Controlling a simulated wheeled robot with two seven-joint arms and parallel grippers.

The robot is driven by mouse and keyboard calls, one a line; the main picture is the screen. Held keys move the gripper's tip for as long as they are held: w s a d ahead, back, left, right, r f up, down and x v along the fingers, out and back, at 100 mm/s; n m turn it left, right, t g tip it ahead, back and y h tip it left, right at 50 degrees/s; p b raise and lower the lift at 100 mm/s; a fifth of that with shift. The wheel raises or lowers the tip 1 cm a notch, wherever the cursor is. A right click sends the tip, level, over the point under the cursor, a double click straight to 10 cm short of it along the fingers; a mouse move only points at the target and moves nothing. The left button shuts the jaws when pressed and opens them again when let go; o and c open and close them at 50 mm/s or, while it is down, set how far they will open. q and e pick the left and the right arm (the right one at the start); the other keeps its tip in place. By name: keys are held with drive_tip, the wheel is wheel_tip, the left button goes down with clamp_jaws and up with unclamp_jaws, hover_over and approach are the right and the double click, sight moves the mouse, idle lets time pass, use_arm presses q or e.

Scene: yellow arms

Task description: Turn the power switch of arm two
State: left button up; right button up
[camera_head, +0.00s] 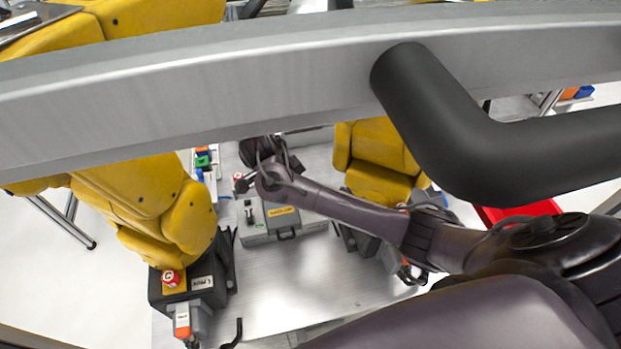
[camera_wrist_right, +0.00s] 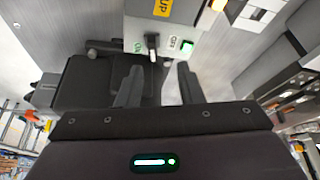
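A small upright lever (camera_head: 248,207) stands at that box's left end. My left gripper is out of view.
A yellow arm (camera_head: 165,205) on a dark base with a red button (camera_head: 171,278) stands at left; another yellow arm (camera_head: 378,160) is behind my right forearm. A large grey bar (camera_head: 250,80) crosses the head view. Bare metal tabletop (camera_head: 290,285) lies before the box.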

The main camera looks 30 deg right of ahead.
drive_tip(key=f, duration=0.1)
drive_tip(key=s+d+f, duration=0.1)
drive_tip(key=f, duration=0.1)
drive_tip(key=s+d+f, duration=0.1)
drive_tip(key=shift+d+f+p, duration=0.15)
drive_tip(key=shift+p, duration=0.25)
drive_tip(key=shift+w+d+f, duration=0.15)
drive_tip(key=shift+w+f, duration=0.05)
drive_tip(key=shift+f, duration=0.3)
drive_tip(key=shift+w+d+f, duration=0.1)
drive_tip(key=shift+w+f, duration=0.1)
drive_tip(key=shift+f, duration=0.25)
drive_tip(key=shift+w+d+f, duration=0.1)
drive_tip(key=shift+w+f, duration=0.05)
drive_tip(key=shift+f, duration=0.15)
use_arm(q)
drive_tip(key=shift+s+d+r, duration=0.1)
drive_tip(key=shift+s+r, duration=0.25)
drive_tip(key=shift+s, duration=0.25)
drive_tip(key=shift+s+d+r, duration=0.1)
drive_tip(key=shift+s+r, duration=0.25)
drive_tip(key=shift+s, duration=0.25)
use_arm(e)
clamp_jaws()
